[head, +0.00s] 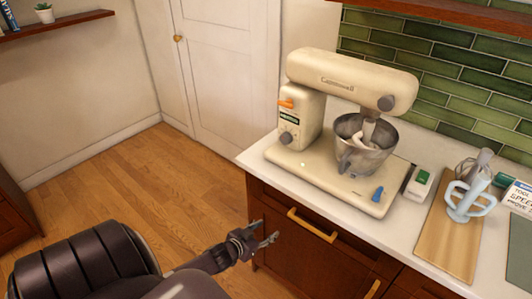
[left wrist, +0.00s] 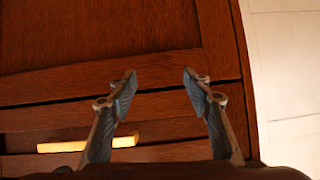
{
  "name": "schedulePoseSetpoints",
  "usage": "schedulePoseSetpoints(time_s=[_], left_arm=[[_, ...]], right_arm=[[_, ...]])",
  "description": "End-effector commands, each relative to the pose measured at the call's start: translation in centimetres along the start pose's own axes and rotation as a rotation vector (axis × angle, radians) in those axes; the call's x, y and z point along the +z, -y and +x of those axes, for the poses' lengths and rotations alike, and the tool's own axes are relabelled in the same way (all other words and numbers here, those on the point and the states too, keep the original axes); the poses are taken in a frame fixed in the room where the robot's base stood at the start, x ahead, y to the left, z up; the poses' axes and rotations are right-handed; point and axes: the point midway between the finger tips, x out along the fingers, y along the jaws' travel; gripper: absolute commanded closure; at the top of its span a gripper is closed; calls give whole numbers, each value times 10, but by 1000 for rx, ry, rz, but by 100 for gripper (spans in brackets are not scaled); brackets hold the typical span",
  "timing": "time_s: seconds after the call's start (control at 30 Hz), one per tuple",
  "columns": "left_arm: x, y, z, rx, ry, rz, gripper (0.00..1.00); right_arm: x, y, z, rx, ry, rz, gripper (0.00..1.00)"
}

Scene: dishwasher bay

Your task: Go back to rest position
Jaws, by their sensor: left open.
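My left gripper (head: 268,238) is in front of the wooden cabinet, below the counter's left corner. In the left wrist view, its two fingers (left wrist: 159,78) stand apart with nothing between them. The gripper is open and empty. My left arm reaches in from the bottom left of the head view. My right gripper is in neither view.
A cream stand mixer (head: 345,85) with a metal bowl (head: 368,160) stands on the white counter (head: 258,158). The cabinet (head: 290,250) has a pale handle (head: 312,225), also seen in the left wrist view (left wrist: 88,144). Wooden floor (head: 150,185) lies open at left.

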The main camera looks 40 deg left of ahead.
Motion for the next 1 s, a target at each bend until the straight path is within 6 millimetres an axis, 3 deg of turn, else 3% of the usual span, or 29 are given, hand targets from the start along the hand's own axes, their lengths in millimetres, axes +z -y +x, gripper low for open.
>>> schedulePoseSetpoints(time_s=[0.33,0.47,0.57,0.77,0.9,1.0], left_arm=[[0,0,0,0,0,0,54],[22,-4,-2,-3,37,2,54],[69,-15,-8,-8,119,12,54],[207,-56,-47,7,374,61,54],[297,-94,-93,47,557,106,54],[354,-124,-133,88,681,141,54]], right_arm=[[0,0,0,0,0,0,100],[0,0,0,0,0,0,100],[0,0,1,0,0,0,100],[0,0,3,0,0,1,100],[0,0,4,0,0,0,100],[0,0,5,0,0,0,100]])
